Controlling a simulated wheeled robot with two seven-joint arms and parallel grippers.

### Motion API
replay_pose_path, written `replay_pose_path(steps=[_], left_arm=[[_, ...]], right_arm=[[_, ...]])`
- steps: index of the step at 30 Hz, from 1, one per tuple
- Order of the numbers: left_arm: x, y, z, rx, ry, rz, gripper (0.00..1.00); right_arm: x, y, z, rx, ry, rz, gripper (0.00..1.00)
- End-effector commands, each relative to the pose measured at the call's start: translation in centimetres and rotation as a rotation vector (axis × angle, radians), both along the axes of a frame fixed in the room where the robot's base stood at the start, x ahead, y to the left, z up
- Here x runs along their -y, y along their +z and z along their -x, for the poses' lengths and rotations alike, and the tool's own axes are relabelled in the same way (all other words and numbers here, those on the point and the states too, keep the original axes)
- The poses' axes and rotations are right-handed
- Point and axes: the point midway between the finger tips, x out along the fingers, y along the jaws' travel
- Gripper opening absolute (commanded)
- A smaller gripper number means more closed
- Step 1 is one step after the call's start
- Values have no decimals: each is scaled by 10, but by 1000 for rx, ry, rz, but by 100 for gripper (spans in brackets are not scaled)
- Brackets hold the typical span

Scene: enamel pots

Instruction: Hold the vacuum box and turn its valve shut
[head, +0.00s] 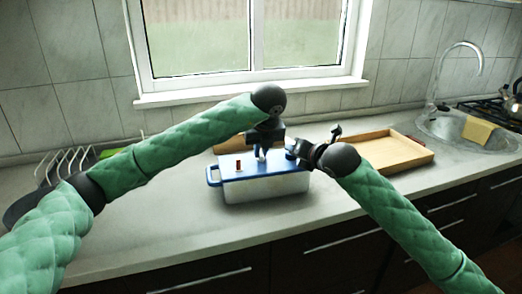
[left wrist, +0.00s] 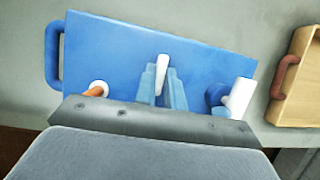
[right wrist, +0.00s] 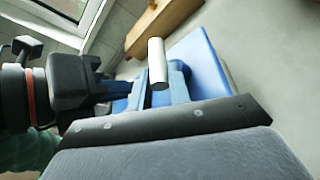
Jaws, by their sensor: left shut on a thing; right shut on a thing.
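The vacuum box (head: 265,186) stands on the counter, a pale body with a blue lid and a blue loop handle (head: 213,176) at its left end. My left gripper (head: 262,153) reaches down over the middle of the lid, shut on a narrow white upright grip (left wrist: 162,75). My right gripper (head: 294,152) is at the lid's right end, shut on a white cylinder (right wrist: 157,62), which also shows in the left wrist view (left wrist: 238,97) beside a blue rounded part. Which white piece is the valve, and its angle, I cannot tell. An orange-red peg (head: 238,164) stands near the lid's left end.
A wooden tray (head: 428,157) lies right of the box. Beyond it are the sink with a tap (head: 462,46) and a yellow sponge (head: 480,131). A wire rack (head: 66,163) stands at the left. The counter in front of the box is clear. The grippers are close together.

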Motion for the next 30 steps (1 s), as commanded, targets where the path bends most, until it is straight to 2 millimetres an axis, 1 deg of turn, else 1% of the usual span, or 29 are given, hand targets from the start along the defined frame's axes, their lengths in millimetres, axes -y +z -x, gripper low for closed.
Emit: replay_pose_path(steps=[3, 4, 6, 7, 16, 20, 23, 30], left_arm=[[-1, 1, -1, 1, 3, 0, 0], [-1, 1, -1, 1, 3, 0, 14], [-1, 1, -1, 1, 2, 0, 28], [-1, 1, -1, 1, 2, 0, 33], [0, 1, 0, 0, 0, 0, 33], [1, 10, 3, 2, -1, 1, 33], [3, 23, 8, 1, -2, 1, 33], [9, 67, 25, 3, -1, 1, 33]], right_arm=[[1, 0, 0, 0, -1, 1, 0], [1, 0, 0, 0, -1, 1, 0], [1, 0, 0, 0, -1, 1, 0], [1, 0, 0, 0, -1, 1, 0], [1, 0, 0, 0, -1, 1, 0], [1, 0, 0, 0, -1, 1, 0], [0, 0, 0, 0, -1, 1, 0], [0, 0, 0, 0, -1, 1, 0]])
